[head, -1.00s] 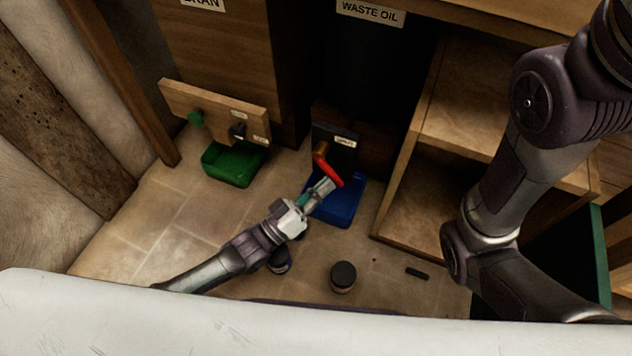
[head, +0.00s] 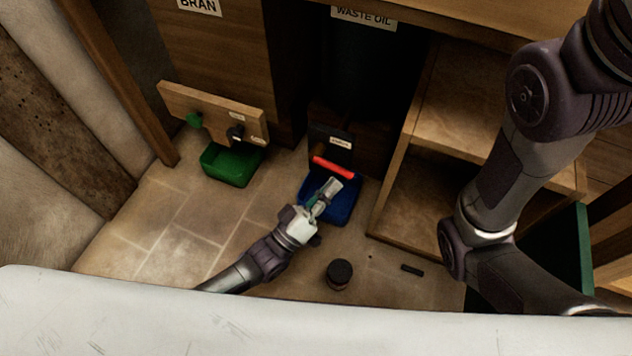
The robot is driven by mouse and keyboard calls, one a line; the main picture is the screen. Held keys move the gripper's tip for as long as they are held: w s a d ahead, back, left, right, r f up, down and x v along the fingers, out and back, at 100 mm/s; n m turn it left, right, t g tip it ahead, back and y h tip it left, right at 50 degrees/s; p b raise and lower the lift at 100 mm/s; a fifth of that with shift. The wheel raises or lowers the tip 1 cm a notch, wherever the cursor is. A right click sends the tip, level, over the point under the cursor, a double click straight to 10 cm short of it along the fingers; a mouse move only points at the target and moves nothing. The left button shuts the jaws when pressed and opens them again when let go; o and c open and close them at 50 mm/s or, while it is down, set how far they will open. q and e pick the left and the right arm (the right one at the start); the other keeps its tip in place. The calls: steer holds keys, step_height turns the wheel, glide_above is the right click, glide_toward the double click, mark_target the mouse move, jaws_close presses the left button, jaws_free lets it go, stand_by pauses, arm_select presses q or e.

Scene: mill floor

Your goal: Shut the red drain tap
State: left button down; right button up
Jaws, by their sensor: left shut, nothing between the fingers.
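The red drain tap (head: 334,168) is a red lever on a dark block (head: 330,143) with a small white label, under the waste oil sign. The lever lies nearly crosswise, tilted slightly down to the right. My left gripper (head: 333,187) is shut and empty, just below the lever and over the blue tray (head: 346,212). I cannot tell whether the fingertips touch the lever. The lever hides the tap's body. My right arm is in view at the right, but its gripper is out of the picture.
A green tray (head: 230,172) stands left, under a wooden board (head: 213,112) with a green knob (head: 194,120) and a black knob (head: 235,133). A dark round jar (head: 339,274) and a small black bar (head: 412,270) lie on the floor. An open wooden shelf (head: 412,205) stands right.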

arm_select(q)
steer(key=v, duration=1.1)
steer(key=shift+a, duration=0.1)
